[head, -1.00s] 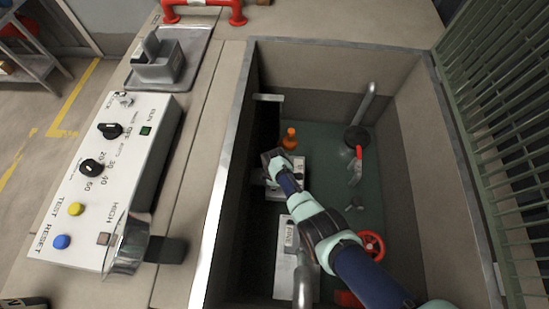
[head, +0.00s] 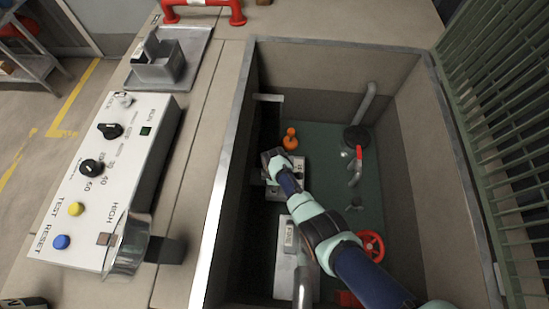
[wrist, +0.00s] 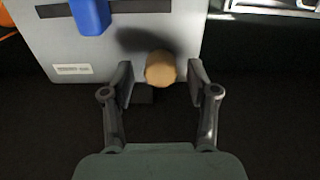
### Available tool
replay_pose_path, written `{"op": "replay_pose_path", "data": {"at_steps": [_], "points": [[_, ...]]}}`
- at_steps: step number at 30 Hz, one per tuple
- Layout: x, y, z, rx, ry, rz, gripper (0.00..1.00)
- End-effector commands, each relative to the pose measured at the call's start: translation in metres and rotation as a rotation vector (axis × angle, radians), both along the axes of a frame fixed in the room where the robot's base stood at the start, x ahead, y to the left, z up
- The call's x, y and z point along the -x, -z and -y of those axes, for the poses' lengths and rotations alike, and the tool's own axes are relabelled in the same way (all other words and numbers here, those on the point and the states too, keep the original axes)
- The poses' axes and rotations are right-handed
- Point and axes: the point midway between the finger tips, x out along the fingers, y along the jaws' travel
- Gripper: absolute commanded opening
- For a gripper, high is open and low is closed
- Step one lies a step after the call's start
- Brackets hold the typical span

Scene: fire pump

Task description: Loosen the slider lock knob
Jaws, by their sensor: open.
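A round tan knob (wrist: 160,68), apparently the slider lock knob, stands out from a light grey plate (wrist: 75,50) in the wrist view. A blue slider handle (wrist: 91,14) is on the same plate, up and to the left. My gripper (wrist: 160,82) is open, with one finger on each side of the knob. A gap shows between the knob and each finger. In the head view my gripper (head: 274,163) is down in the pit over the grey plate (head: 299,168); it hides the knob there.
The pit has a metal rim (head: 222,180) and high walls. Inside are an orange fitting (head: 290,140), a red-handled valve (head: 358,160), a red handwheel (head: 372,244) and a second plate (head: 285,270). A white control panel (head: 110,170) lies left of the pit.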

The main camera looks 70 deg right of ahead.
Motion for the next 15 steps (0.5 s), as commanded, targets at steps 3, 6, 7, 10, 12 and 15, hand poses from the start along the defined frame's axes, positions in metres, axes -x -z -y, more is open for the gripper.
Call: {"op": "replay_pose_path", "data": {"at_steps": [3, 6, 7, 10, 12, 15], "points": [[0.0, -0.014, 0.0, 0.002, 0.0, 0.003, 0.59], [0.0, -0.035, 0.0, 0.005, 0.0, 0.004, 0.59], [0.0, -0.042, 0.001, 0.004, 0.0, 0.004, 0.59], [-0.001, -0.068, 0.001, 0.004, 0.0, 0.004, 0.59], [0.0, -0.084, 0.0, 0.003, 0.0, 0.003, 0.59], [0.0, -0.101, 0.0, 0.002, 0.0, 0.001, 0.59]]}}
